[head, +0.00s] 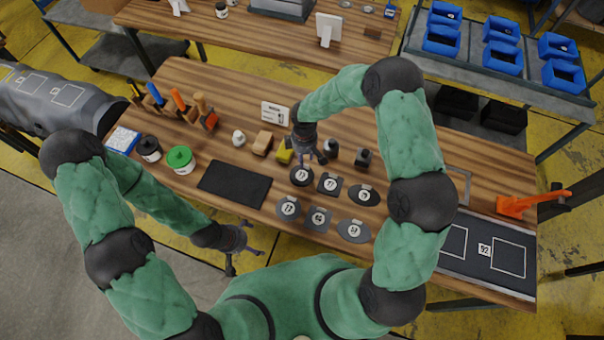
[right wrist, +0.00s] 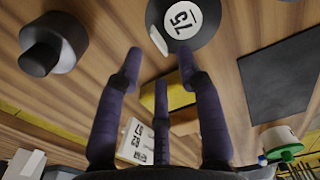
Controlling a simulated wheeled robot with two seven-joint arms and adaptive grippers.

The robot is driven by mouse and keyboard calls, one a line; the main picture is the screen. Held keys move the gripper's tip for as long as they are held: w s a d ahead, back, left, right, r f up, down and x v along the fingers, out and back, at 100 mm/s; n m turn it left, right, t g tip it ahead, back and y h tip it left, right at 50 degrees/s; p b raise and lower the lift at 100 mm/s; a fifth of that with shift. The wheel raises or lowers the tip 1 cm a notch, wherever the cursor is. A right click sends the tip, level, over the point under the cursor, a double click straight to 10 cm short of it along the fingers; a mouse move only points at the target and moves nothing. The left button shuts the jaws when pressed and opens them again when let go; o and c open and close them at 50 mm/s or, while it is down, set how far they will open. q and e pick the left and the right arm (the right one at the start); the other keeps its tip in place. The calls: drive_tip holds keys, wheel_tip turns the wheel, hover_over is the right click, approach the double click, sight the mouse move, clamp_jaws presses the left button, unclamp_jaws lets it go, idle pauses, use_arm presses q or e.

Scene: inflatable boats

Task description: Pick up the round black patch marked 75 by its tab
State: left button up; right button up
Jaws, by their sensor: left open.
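The round black patch marked 75 (head: 301,175) lies on the wooden workbench, at the left end of the back row of patches. In the right wrist view the patch (right wrist: 203,34) is at the top, its white label reads 75, and a pale tab (right wrist: 158,41) shows at its edge. My right gripper (head: 312,160) is just above and behind the patch. In the right wrist view its fingers (right wrist: 160,62) are spread and empty, with the tab showing beyond and between the tips. My left gripper (head: 232,265) is open and empty, off the bench's front edge.
Several other patches lie close by, such as a square black one (head: 330,191) and a grey round one (head: 288,215). Small dark bottles (head: 363,160) and a yellow block (head: 285,152) stand behind. A black mat (head: 235,185) lies to the left. An orange clamp (head: 525,203) is at the right.

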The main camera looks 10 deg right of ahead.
sight(305, 167)
drive_tip(key=f, duration=0.4)
drive_tip(key=shift+d+f, duration=0.25)
drive_tip(key=shift+f, duration=0.15)
drive_tip(key=shift+s+r, duration=0.1)
clamp_jaws()
